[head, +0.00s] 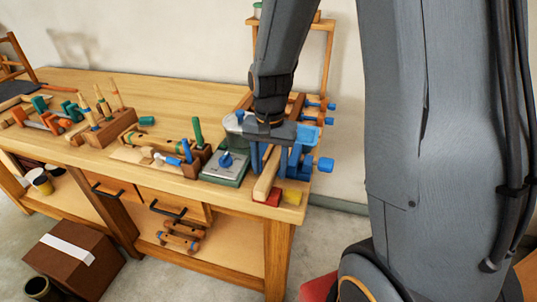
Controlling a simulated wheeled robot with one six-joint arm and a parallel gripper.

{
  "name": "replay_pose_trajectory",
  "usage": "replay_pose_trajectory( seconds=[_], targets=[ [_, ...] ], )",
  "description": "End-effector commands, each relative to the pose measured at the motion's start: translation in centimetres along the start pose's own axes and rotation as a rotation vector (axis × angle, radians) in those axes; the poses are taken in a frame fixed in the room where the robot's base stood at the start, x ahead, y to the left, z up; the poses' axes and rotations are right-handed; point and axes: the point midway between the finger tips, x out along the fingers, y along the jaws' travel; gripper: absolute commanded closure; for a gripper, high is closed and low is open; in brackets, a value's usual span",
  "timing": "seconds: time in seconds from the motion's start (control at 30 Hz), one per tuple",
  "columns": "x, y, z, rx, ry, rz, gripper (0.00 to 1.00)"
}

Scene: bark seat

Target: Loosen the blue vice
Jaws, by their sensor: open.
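The blue vice (307,147) is at the right end of the wooden workbench, partly covered by my arm and gripper. A blue knob (325,165) sticks out on its right side. A pale wooden bar (266,178) slants towards the front edge beside it. My gripper (279,137) points down over the vice, at the end of my dark grey arm. It is open. Its fingertips are hard to make out among the blue parts, and I cannot tell whether they touch the vice.
A green-based device (225,167) with a blue knob stands close left of the vice. Left of it are a tool block (196,160) and a rack with chisels (103,127). Red (267,198) and yellow (292,197) pads lie at the front edge. A brown box (73,256) is on the floor.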

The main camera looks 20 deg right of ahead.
Motion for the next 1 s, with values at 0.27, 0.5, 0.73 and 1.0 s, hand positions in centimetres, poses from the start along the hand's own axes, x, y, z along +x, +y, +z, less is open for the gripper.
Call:
replay_pose_trajectory(
  seconds=[0.27, 0.5, 0.73, 1.0],
  targets=[
    [1.6, -0.1, 0.1, -0.003, 0.000, 0.000, 0.50],
    [1.6, -0.1, 0.1, -0.004, 0.000, 0.000, 0.52],
    [1.6, -0.2, 0.1, -0.004, 0.000, 0.000, 0.91],
    [1.5, -0.1, 0.1, -0.004, 0.000, 0.000, 0.99]
  ],
)
